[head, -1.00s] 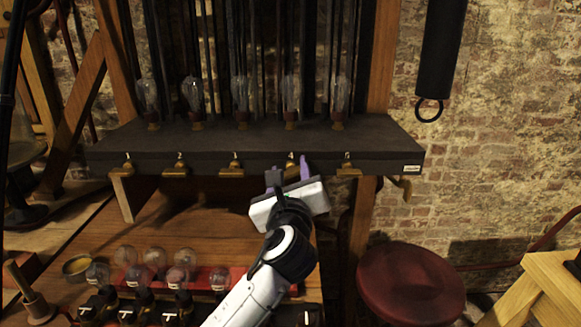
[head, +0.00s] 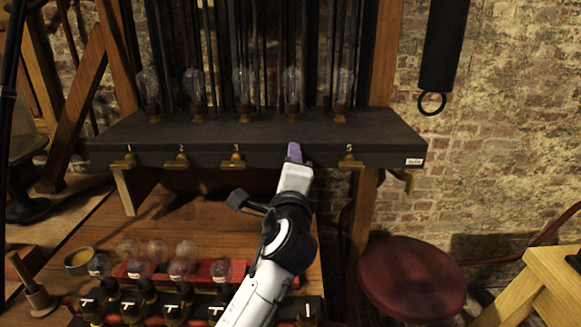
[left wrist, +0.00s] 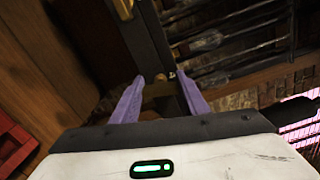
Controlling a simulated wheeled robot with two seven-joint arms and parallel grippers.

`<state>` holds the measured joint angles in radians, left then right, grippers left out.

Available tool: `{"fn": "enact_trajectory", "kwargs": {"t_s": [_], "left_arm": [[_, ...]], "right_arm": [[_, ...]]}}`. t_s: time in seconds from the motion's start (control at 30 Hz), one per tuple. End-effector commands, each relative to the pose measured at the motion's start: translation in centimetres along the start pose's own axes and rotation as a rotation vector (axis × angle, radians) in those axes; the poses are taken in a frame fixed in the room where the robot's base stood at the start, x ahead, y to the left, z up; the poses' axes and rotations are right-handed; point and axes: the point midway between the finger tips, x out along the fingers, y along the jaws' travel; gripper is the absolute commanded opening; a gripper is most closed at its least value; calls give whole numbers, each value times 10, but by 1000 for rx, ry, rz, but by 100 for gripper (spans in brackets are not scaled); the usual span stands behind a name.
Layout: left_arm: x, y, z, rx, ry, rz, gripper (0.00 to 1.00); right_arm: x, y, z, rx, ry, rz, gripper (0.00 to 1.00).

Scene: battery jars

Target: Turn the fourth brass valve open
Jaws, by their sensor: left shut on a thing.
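A row of numbered brass valves runs along the front of a dark shelf (head: 200,140). Valves 1 (head: 123,161), 2 (head: 177,161), 3 (head: 232,161) and 5 (head: 350,161) show clearly, their handles lying about level. The fourth valve is hidden behind my left gripper (head: 294,153) in the head view. In the left wrist view its brass handle (left wrist: 157,90) shows between the two purple fingertips of my left gripper (left wrist: 160,93), which is shut on it. How far the handle is turned is hard to tell. My right gripper is out of view.
Below, glass bulbs (head: 186,252) stand near a red rack (head: 222,272) on the wooden bench. A red stool (head: 412,280) is at the right.

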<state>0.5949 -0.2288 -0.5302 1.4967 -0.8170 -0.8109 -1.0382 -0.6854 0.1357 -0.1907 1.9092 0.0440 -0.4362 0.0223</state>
Motion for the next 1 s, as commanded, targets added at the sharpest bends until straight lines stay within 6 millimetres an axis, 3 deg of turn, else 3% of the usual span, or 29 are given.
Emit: {"fn": "enact_trajectory", "kwargs": {"t_s": [0.4, 1.0], "left_arm": [[0, 2, -1, -220, 1, 2, 18], [0, 2, -1, -263, 1, 2, 18]], "right_arm": [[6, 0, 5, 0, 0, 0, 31], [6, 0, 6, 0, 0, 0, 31]]}}
